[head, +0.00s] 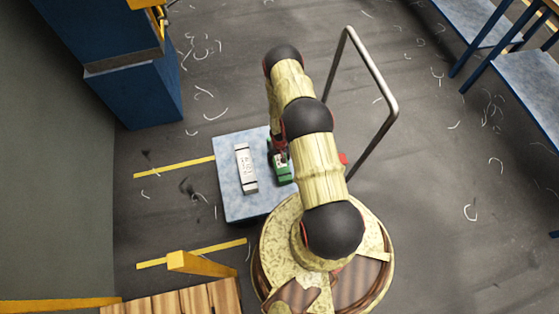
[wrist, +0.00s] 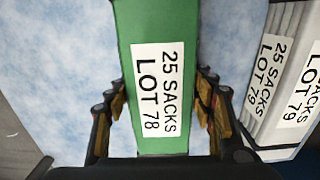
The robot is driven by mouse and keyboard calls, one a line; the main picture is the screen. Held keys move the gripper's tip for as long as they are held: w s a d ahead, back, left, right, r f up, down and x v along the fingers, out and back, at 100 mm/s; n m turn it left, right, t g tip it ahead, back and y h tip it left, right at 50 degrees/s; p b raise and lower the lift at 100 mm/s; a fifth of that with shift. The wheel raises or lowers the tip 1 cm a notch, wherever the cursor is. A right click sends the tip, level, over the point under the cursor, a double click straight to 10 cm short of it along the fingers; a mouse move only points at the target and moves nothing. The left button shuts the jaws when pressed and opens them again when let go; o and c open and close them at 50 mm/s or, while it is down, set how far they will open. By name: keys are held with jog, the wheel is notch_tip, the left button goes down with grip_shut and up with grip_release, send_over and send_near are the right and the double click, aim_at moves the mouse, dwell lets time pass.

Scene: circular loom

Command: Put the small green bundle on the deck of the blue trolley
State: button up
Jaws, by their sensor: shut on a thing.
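The small green bundle (wrist: 160,22) has a white label reading "25 SACKS LOT 78" and fills the middle of the wrist view. It also shows in the head view (head: 282,173), partly hidden by my arm. My gripper (wrist: 161,112) has a finger on each side of the bundle and is shut on it; the gripper also shows in the head view (head: 280,158). The bundle is over the blue trolley's deck (head: 233,203); I cannot tell whether it touches the deck. The trolley's grey handle (head: 385,85) rises to the right of my arm.
A white bundle (head: 246,168) lies on the deck just left of the green one; its label reads "LOT 79" in the wrist view (wrist: 290,85). A blue machine (head: 125,60) stands upper left, blue tables (head: 530,80) upper right. A yellow post (head: 200,264) is lower left.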

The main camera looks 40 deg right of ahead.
jog(key=shift+f, duration=0.15)
jog(key=o, duration=1.6)
